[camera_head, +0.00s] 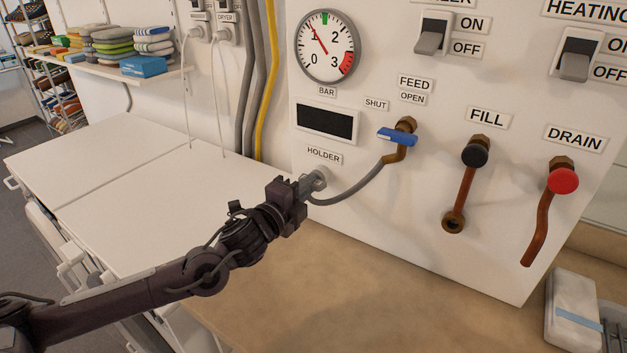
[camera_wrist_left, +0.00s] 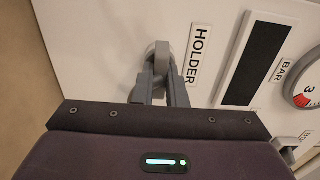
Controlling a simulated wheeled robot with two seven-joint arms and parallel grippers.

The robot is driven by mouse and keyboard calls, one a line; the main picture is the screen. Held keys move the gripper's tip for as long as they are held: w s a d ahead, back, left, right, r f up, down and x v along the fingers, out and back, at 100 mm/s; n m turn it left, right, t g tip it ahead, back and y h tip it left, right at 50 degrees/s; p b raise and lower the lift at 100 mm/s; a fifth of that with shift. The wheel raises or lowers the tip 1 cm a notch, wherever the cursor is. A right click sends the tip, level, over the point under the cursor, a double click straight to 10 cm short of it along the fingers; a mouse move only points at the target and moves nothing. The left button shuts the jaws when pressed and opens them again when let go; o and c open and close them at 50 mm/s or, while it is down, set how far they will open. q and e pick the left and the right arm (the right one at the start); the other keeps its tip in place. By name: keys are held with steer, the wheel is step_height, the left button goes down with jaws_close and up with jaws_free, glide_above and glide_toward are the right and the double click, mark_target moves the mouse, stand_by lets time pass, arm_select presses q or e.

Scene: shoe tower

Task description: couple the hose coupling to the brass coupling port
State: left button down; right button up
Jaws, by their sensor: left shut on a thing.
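My left gripper (camera_head: 306,187) reaches to the grey holder on the panel, below the HOLDER label. It is shut on the hose coupling (camera_head: 318,180), which still sits at the holder. In the left wrist view the fingers (camera_wrist_left: 161,88) close around the grey coupling (camera_wrist_left: 160,56), and the fingers partly hide it. A grey hose (camera_head: 350,194) runs from the coupling up to the feed valve. The brass coupling port (camera_head: 453,224) is the open round end below the FILL valve, apart from the gripper and to its right. My right gripper is not in view.
The feed valve has a blue handle (camera_head: 397,136), lying nearly level. The FILL valve has a black knob (camera_head: 475,153), and the DRAIN valve a red knob (camera_head: 563,180). A gauge (camera_head: 327,46) hangs above. The tan counter (camera_head: 400,300) below is mostly clear.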

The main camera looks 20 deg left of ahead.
arm_select(q)
steer(key=shift+s+a, duration=0.1)
steer(key=shift+s, duration=0.6)
steer(key=shift+s+a+p, duration=0.2)
steer(key=shift+s+p, duration=0.35)
steer(key=shift+s, duration=0.75)
steer(key=shift+s, duration=0.1)
steer(key=s+p, duration=0.4)
steer(key=s, duration=0.1)
steer(key=s+d, duration=0.2)
steer(key=d, duration=1.2)
steer(key=s+d, duration=0.1)
steer(key=d, duration=1.3)
steer(key=shift+s, duration=0.4)
